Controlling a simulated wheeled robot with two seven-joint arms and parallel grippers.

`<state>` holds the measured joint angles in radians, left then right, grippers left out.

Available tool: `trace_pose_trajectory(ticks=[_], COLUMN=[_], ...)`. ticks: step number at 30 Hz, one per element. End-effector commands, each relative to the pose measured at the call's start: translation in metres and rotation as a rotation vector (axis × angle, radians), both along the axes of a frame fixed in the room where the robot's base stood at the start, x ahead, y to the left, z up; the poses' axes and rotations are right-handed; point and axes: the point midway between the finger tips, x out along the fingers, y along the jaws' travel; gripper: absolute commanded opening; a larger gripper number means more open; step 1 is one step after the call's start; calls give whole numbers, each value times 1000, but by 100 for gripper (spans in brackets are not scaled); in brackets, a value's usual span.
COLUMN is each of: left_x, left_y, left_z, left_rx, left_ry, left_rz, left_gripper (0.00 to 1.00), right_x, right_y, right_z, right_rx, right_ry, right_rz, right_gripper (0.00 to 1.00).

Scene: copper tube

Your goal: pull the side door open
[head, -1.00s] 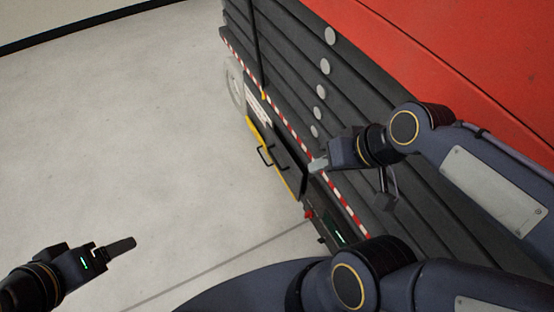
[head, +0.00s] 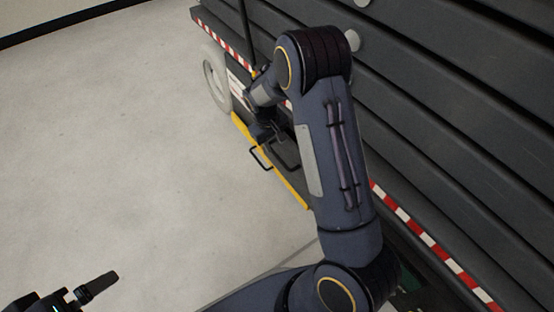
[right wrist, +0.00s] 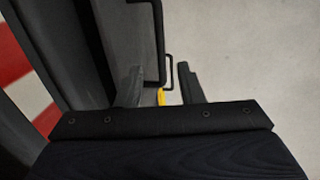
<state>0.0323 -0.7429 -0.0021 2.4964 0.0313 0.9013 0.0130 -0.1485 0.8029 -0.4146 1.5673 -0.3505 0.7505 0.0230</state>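The side door (head: 291,178) is a dark panel with a yellow lower edge, low on the side of a large dark machine. It looks shut. Two black loop handles show on it, one at the left (head: 260,158) and one at the right, partly behind my arm. My right gripper (head: 266,133) is at the door, close to the handles. In the right wrist view its fingers are apart, and a black handle bar (right wrist: 159,42) shows ahead between them; contact cannot be told. My left gripper (head: 98,287) is far off at the lower left, empty, its finger gap unclear.
The machine's ribbed dark side (head: 440,130) rises behind the door, with a red-and-white striped strip (head: 425,233) along its lower edge. A pale wheel (head: 215,80) stands beyond the door. The grey floor (head: 110,150) at the left is clear.

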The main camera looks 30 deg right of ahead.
Motion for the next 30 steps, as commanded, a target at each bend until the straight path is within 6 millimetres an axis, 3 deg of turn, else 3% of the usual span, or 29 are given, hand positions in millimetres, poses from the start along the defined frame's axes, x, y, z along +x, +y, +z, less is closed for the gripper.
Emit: trace_pose_trajectory(ticks=[13, 23, 30], left_x=[0, 0, 0], left_y=[0, 0, 0], left_z=[-28, -29, -29], left_rx=[0, 0, 0], left_ry=[0, 0, 0], left_rz=[0, 0, 0], left_gripper=[100, 100, 100], right_x=[0, 0, 0], right_y=[-12, -14, -14], right_z=[-64, -71, -70], right_rx=[2, 2, 2], right_ry=[3, 1, 1], right_rz=[-3, -2, -2], right_gripper=[34, 34, 5])
